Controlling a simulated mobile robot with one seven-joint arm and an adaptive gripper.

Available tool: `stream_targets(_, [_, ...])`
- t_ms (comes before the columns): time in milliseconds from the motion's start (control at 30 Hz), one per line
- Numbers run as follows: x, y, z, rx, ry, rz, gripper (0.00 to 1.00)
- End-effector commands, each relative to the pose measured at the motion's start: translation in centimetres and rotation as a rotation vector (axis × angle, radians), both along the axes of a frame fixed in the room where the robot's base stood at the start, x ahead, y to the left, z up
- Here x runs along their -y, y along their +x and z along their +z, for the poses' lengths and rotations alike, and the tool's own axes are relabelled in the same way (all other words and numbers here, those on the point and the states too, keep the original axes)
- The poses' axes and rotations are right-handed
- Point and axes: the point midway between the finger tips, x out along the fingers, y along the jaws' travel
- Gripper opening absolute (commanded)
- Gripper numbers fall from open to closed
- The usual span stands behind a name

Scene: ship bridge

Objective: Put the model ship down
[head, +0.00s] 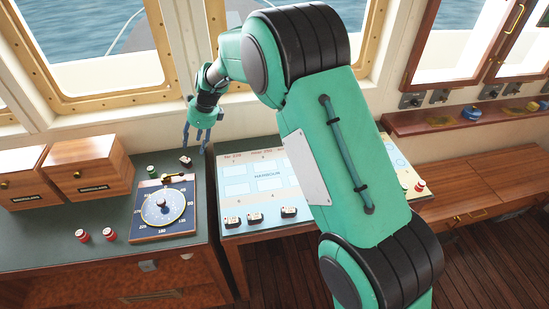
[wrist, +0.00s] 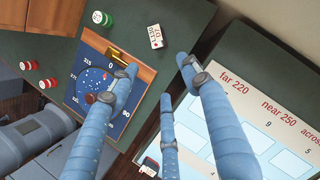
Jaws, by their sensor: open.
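My gripper (head: 197,138) is open and empty, fingers pointing down above the green counter near its right edge; it also shows in the wrist view (wrist: 158,76). A small white and dark piece (head: 186,161) sits on the counter just below the fingers. Similar small ship-like pieces (head: 288,212) stand in a row along the front of the harbour board (head: 237,188). I cannot tell for sure which is the model ship.
A compass dial panel (head: 150,224) with a brass piece lies left of the gripper. Red pegs (head: 82,237), a green peg (head: 152,171) and wooden boxes (head: 92,168) stand on the counter. A window frame rises close behind. My arm hides part of the board.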

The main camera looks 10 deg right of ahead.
Motion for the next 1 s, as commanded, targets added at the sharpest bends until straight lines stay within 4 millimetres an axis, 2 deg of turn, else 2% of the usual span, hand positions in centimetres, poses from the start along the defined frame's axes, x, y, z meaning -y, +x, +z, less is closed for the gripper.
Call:
stream_targets(233, [0.6,-0.3,1.0,0.014,-0.006,0.022,0.47])
stream_targets(367, [1.8,-1.1,3.0,0.045,-0.020,0.072,0.47])
stream_targets(467, [3.4,-2.2,5.3,0.082,-0.039,0.133,0.47])
stream_targets(767, [9.6,-7.7,13.3,0.221,-0.132,0.386,0.47])
stream_targets(1000, [14.5,-13.4,18.6,0.326,-0.223,0.600,0.47])
